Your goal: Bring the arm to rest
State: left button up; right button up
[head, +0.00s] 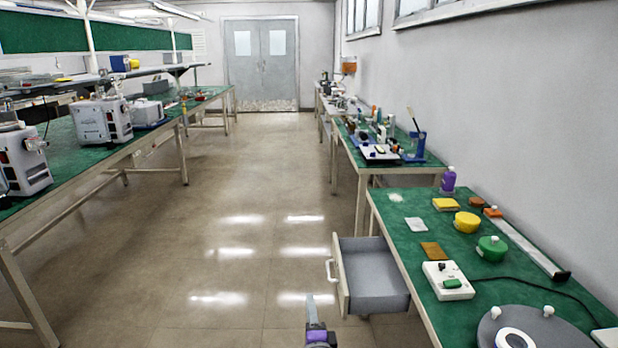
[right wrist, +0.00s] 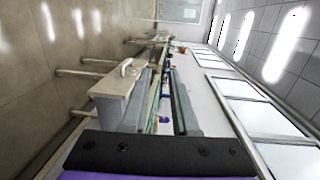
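My right gripper (head: 311,308) shows at the bottom middle of the head view, in front of the floor and left of an open drawer (head: 372,275). In the right wrist view its two long grey fingers (right wrist: 161,85) stand apart with a gap between them. Nothing is held between them. The drawer front (right wrist: 112,86) shows beyond the fingers, to their left, with its pale handle (right wrist: 126,67). In the head view the drawer is pulled out to the left and its visible inside is bare. My left gripper is not in view.
Machines (head: 103,121) stand on the left bench. The aisle floor (head: 240,200) is clear.

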jog(key=s+d+f+n+g+h, duration=0.1)
jog(key=s+d+f+n+g, duration=0.4)
jog(key=s, duration=0.7)
jog(key=s+d+f+n+g, duration=0.35)
jog(key=s+d+n, duration=0.3)
jog(key=s, duration=0.45)
jog(key=s+d+f+n+g+h, duration=0.1)
jog(key=s+d+f+n+g, duration=0.4)
jog(key=s, duration=0.7)
pick_arm(q)
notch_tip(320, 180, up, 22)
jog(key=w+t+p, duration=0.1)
jog(key=p, duration=1.8)
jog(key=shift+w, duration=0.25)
pick_arm(e)
notch_tip(320, 180, up, 22)
jog(key=w+t, duration=0.2)
jog(key=shift+w+d+n, duration=0.25)
jog(key=shift+d+n, duration=0.1)
jog(key=shift+d, duration=0.05)
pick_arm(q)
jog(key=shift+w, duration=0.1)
pick_arm(e)
jog(key=shift+f, duration=0.1)
